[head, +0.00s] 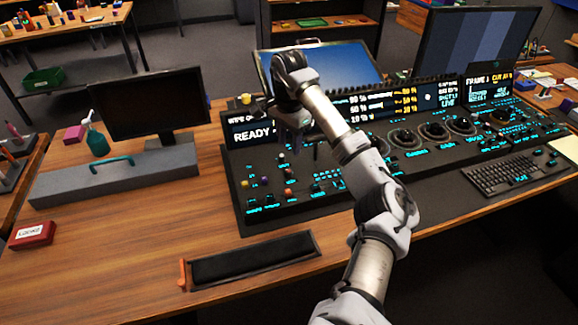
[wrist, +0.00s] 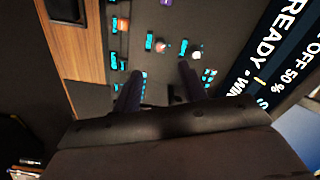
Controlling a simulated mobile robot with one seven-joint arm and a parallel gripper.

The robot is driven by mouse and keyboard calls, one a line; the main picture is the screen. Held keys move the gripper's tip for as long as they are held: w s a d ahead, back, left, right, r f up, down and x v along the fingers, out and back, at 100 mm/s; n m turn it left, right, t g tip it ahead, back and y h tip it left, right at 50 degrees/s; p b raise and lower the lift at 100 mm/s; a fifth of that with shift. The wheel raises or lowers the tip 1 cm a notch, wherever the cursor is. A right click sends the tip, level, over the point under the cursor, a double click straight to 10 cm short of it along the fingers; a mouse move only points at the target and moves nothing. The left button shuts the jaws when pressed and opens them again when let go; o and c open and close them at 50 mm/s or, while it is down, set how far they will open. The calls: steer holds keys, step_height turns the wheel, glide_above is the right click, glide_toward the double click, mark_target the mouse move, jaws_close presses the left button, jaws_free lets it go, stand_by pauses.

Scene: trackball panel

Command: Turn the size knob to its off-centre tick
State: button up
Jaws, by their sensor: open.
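The black control panel (head: 330,205) spans the desk, with cyan-lit labels too small to read. Small knobs sit on its left part, among them an orange one (head: 288,172) and a pale one (head: 282,156). I cannot tell which is the size knob, and its tick does not show clearly. My gripper (head: 292,130) hangs above the panel's left part, in front of the displays. In the wrist view its two dark fingers (wrist: 160,80) are apart with nothing between them.
A READY display (head: 252,132) and a readout strip (head: 375,103) stand behind the panel close to my gripper. Larger round dials (head: 405,138) and a keyboard (head: 505,174) lie right. A black tray (head: 253,259) is in front; the wooden desk at left front is mostly clear.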

mark_target(289, 171)
step_height(289, 171, down, 10)
steer(key=shift+r+p, duration=0.1)
steer(key=shift+p, duration=1)
jaws_close()
